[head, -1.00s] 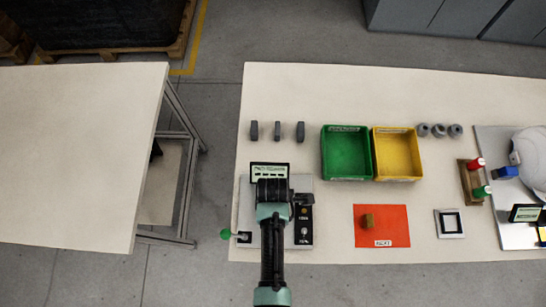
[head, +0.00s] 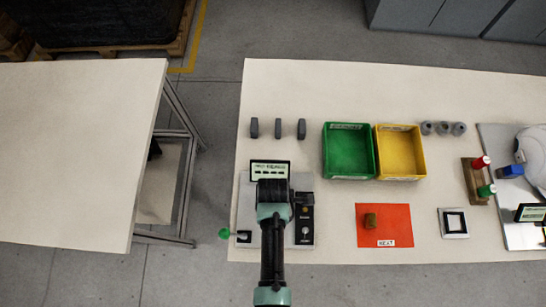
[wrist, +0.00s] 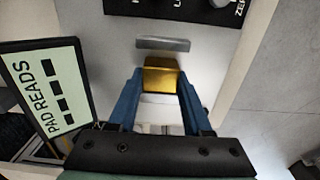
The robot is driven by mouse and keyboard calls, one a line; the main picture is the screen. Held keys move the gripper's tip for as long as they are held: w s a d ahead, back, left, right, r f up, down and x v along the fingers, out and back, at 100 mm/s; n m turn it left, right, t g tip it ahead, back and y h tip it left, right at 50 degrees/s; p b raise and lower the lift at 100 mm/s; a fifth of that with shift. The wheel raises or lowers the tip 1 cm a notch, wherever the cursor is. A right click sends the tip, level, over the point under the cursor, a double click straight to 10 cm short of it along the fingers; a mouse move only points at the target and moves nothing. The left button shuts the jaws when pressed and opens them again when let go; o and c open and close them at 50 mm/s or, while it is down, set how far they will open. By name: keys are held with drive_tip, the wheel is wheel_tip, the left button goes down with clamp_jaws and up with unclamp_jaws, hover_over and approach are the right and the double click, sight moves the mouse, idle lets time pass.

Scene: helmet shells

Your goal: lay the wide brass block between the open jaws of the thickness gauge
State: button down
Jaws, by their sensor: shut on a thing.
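My gripper (wrist: 158,82) has two blue fingers shut on a brass block (wrist: 161,77), seen in the wrist view. The block is over the grey plate of the thickness gauge (wrist: 200,82), between a flat steel bar (wrist: 163,43) and a pale strip (wrist: 162,98) that look like its jaws. I cannot tell whether the block touches the plate. In the head view my arm hides the block and the middle of the gauge (head: 247,205). The gauge's display (head: 270,170) stands at its back; it also shows in the wrist view (wrist: 45,88).
Several grey pieces, a small square frame (head: 453,223) and a rack (head: 475,181) are also on the table.

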drive_tip(key=shift+f, duration=0.15)
drive_tip(key=shift+c, duration=1.3)
unclamp_jaws()
